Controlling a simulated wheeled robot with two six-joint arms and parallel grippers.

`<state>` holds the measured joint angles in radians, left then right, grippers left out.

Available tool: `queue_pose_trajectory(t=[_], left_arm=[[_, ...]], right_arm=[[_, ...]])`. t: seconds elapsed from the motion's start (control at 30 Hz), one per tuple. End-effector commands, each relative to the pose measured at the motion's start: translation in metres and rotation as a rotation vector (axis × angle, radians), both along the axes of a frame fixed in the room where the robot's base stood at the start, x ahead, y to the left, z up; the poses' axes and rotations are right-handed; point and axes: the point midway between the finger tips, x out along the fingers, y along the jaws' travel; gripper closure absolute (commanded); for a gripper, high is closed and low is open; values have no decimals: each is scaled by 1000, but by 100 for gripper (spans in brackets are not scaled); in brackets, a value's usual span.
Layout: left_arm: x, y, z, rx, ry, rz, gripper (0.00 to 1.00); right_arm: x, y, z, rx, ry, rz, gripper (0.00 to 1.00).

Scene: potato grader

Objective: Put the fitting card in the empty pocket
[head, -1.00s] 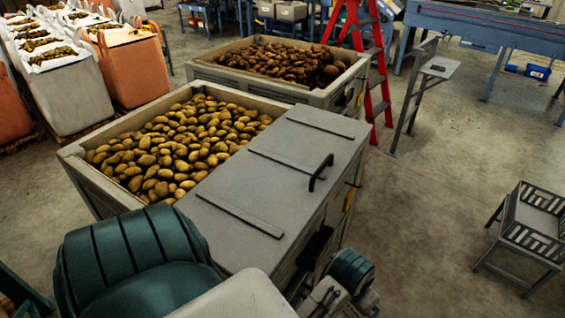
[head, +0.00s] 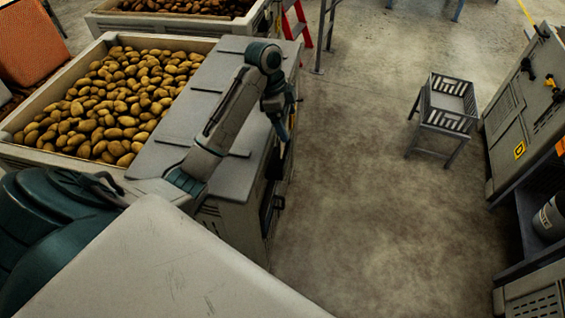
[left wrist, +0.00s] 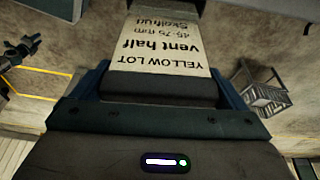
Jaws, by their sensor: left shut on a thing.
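A cream card (left wrist: 165,45) with dark print is in the left wrist view, upside down; it reads "YELLOW LOT", "vent half", "45-75 mm" and a blurred last line. In the head view my left gripper (head: 284,130) hangs pointing down beside the right edge of the grey lid; the card is too small to make out there. My right gripper is not in view. I cannot make out an empty pocket in these frames.
A crate of potatoes (head: 62,62) stands at left, with the grey lid (head: 178,128) beside it. A slatted metal stand (head: 447,121) is on the open floor. A grey cabinet (head: 503,130) with a yellow label stands at right. The floor between is clear.

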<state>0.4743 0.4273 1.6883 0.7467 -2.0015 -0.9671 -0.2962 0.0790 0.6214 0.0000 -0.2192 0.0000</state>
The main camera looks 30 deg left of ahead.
Motion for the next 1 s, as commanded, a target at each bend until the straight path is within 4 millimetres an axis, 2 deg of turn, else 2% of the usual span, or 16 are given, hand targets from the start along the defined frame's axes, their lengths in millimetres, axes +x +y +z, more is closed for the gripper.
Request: queue_pose_trajectory(t=[0.17,0.33,0.47,0.5,0.67,0.83,1.0], left_arm=[[3,7,-6,-6,-2,-32,32],[2,7,-29,-6,-2,-30,32],[2,7,-52,-5,-1,-30,32],[2,6,-52,-6,-1,-29,32],[2,6,-67,-6,-1,-29,32],[2,6,-91,-6,-1,-28,32],[2,7,-96,-5,-2,-28,32]], right_arm=[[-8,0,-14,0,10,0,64],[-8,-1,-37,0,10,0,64],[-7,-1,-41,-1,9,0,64],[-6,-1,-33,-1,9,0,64],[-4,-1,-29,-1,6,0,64],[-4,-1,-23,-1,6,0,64],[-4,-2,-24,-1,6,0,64]])
